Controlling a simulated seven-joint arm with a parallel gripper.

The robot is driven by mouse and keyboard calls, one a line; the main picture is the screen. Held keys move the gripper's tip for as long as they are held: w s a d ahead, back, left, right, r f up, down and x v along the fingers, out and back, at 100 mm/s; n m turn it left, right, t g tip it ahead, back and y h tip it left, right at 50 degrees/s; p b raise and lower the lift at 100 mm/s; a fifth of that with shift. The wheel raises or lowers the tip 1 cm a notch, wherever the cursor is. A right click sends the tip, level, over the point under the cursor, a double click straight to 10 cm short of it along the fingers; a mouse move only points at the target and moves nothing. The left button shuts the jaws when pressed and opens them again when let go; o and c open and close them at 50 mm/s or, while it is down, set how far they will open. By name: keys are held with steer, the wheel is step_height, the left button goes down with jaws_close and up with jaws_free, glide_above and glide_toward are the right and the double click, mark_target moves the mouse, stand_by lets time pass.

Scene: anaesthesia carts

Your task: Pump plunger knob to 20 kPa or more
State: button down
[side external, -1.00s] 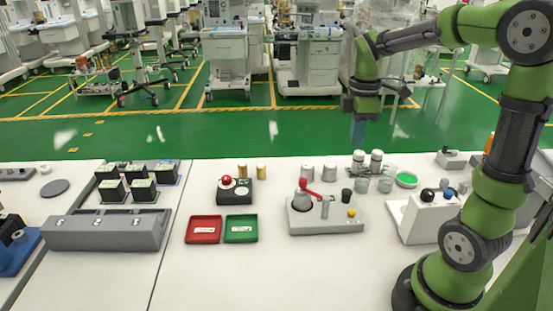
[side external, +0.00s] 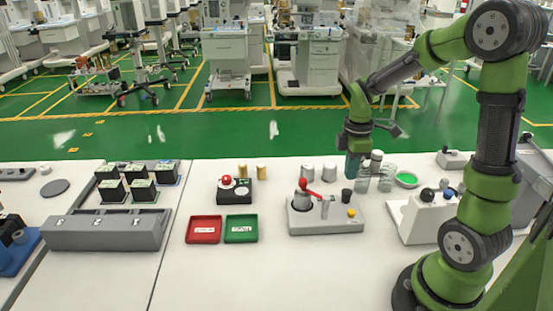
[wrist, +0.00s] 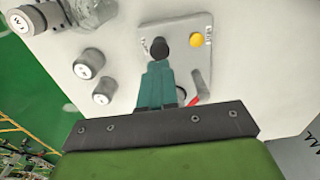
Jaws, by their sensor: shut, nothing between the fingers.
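The black plunger knob (side external: 346,196) stands on a pale grey plate (side external: 300,226) with a yellow button (side external: 351,213) and a red lever (side external: 310,190). My gripper (side external: 352,174) is shut and empty, pointing down above and behind the knob. In the wrist view the black knob (wrist: 160,48) shows just past the tips of my teal fingers (wrist: 157,70), with the yellow button (wrist: 196,41) beside it. The fingers partly cover the plate there. No pressure reading is legible.
Two grey cylinders (side external: 308,173) stand behind the plate. Clear jars (side external: 385,178) and a green dish (side external: 406,179) are right of my gripper. A white stand with knobs (side external: 424,222) is farther right. The table in front of the plate is clear.

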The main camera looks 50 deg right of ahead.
mark_target(348, 192)
steer(key=shift+f, duration=2.25)
steer(key=shift+f, duration=1.15)
steer(key=shift+s, duration=0.1)
step_height(348, 192, up, 14)
steer(key=shift+r, duration=0.15)
steer(key=shift+r, duration=0.1)
steer(key=shift+r, duration=0.95)
